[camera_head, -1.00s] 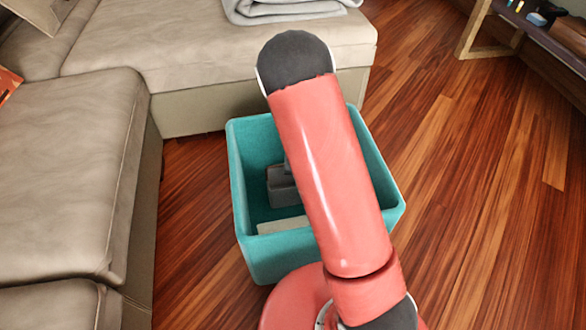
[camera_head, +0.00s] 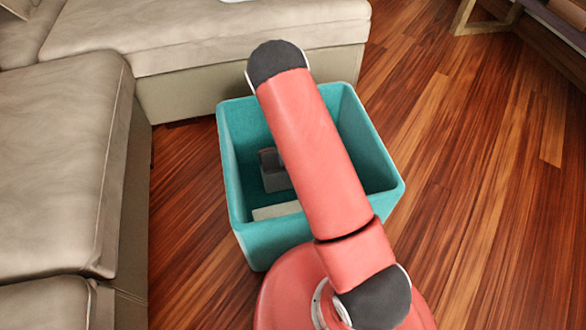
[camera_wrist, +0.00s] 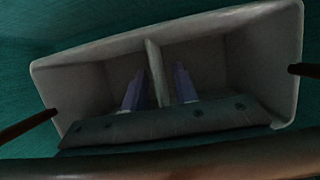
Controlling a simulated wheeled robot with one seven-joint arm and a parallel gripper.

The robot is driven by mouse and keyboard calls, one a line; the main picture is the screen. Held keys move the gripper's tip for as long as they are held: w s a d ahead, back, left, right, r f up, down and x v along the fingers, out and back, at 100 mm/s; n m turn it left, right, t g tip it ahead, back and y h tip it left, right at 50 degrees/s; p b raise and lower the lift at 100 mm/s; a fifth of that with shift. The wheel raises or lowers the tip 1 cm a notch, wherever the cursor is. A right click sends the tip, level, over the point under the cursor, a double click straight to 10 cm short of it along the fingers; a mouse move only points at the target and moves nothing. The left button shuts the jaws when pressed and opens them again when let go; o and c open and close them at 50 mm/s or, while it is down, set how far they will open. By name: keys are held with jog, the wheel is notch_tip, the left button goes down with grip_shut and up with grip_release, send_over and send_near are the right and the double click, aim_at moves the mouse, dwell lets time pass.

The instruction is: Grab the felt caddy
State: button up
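A grey two-compartment box (camera_wrist: 262,58), which I take as the felt caddy, sits inside a large teal bin (camera_head: 236,170). A thin divider (camera_wrist: 153,62) stands across its middle. In the head view the caddy (camera_head: 276,180) is partly hidden behind my red arm. My gripper (camera_wrist: 160,84) shows in the wrist view over the caddy's open top. Its two bluish fingers are apart, one on each side of the divider. I cannot tell whether they touch it.
Dark brown pieces show at the caddy's left end (camera_wrist: 28,124) and right end (camera_wrist: 306,70). A beige sofa (camera_head: 70,150) stands left and behind. The wooden floor on the right (camera_head: 470,190) is clear.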

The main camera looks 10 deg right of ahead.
grip_shut()
jog(key=shift+r, duration=0.1)
